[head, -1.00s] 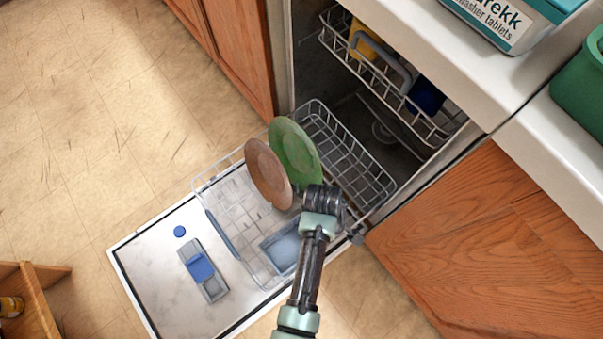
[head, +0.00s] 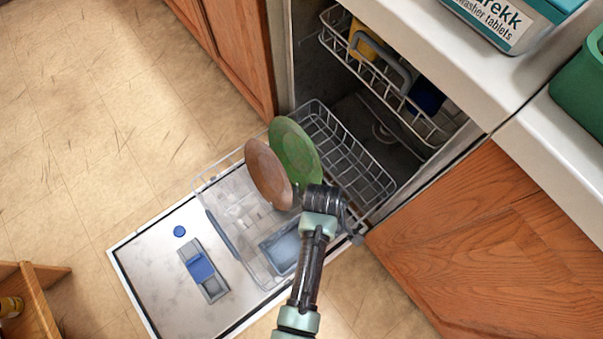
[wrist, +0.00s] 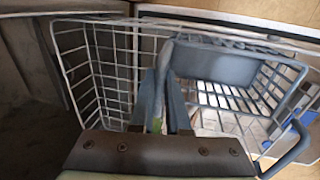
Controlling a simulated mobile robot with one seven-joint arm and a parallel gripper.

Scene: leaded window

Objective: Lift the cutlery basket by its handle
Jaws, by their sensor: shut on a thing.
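The cutlery basket (head: 283,250) is a blue-grey box in the lower rack, near the rack's right side. It also shows in the wrist view (wrist: 215,64), just right of the fingertips. My gripper (wrist: 165,78) points into the rack with its two fingers close together. A thin grey strip, which looks like the basket's handle (wrist: 166,52), runs up from between the fingertips. In the head view my wrist hides the fingers and the handle. I cannot tell whether the basket is clear of the rack floor.
The lower rack (head: 345,150) is pulled out over the open dishwasher door (head: 160,270). A green plate (head: 295,150) and a brown plate (head: 268,173) stand in it, close to my wrist. The upper rack (head: 390,85) and the counter edge (head: 470,90) are above right.

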